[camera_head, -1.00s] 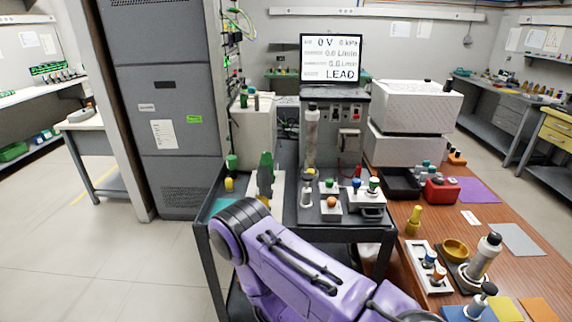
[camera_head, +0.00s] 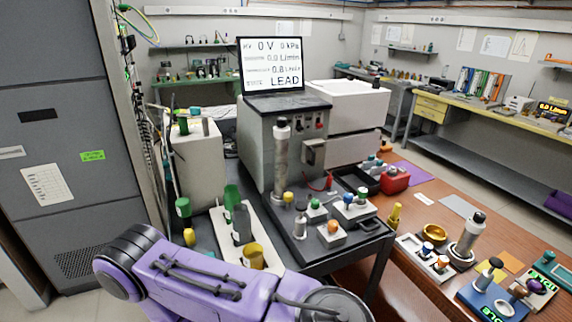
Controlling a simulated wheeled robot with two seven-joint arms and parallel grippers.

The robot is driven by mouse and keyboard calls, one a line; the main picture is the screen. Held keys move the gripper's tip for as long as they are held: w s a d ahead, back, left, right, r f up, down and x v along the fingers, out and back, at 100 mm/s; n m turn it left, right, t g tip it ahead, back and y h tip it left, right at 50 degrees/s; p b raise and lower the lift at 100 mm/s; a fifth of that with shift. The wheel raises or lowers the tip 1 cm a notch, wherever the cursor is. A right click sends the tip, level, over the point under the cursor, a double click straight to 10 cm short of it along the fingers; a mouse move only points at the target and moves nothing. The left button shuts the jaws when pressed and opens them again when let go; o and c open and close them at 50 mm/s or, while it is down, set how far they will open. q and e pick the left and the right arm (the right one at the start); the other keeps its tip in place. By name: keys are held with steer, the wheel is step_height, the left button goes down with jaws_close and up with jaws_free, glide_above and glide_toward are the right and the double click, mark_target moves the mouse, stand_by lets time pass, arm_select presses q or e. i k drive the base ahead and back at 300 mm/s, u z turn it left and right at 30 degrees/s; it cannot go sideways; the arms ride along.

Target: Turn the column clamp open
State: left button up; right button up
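A tall grey metal column (camera_head: 281,165) with a dark cap stands upright on the dark cart, against the front of a grey instrument (camera_head: 262,135). A small pale block-like fitting (camera_head: 314,152) sits on the instrument's front, right of the column. I cannot tell which part is the column clamp or whether it is open. A purple arm of mine crosses the bottom of the view, left of and below the column. Neither of my grippers is in view.
On the cart are a white tray (camera_head: 222,222) with green, grey and yellow items, and small knobbed blocks, one orange-topped (camera_head: 331,236). A screen (camera_head: 271,65) reads LEAD. The brown table (camera_head: 385,262) at right is crowded. A tall grey cabinet (camera_head: 60,120) stands left.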

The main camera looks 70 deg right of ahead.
mark_target(288, 197)
steer(key=z, duration=2.3)
